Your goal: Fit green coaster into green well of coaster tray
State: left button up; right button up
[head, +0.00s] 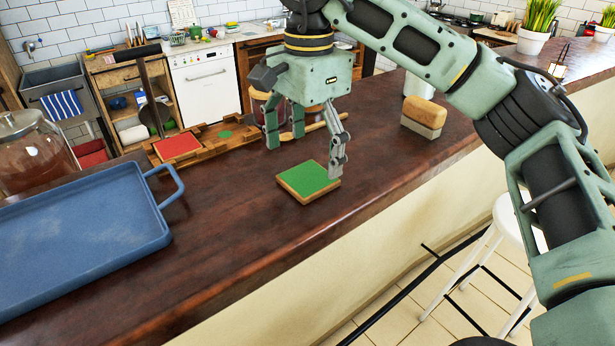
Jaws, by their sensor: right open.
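The green coaster (308,181), a square with a green top and wooden edge, lies flat on the dark wood counter. The wooden coaster tray (208,143) sits farther back and to the left. A red square coaster (178,146) is in its left part, and a small green mark (225,134) shows in its right part. My right gripper (306,157) points down with its fingers spread, empty. It is just above and behind the green coaster, with one finger near the coaster's right corner; whether it touches cannot be told. My left gripper is not in view.
A blue tray (85,225) with a raised handle fills the counter's left. A glass jar (35,150) stands behind it. Dark jars (262,107) and a wooden utensil (318,125) are behind my gripper. A wood-topped block (423,116) stands to the right. The counter's front edge is close.

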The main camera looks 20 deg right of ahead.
aim_at(308, 177)
jog(key=f, duration=0.1)
jog(key=w+f+p, duration=0.1)
jog(key=shift+d+f, duration=0.1)
jog(key=shift+f, duration=1.2)
jog(key=c, duration=1.1)
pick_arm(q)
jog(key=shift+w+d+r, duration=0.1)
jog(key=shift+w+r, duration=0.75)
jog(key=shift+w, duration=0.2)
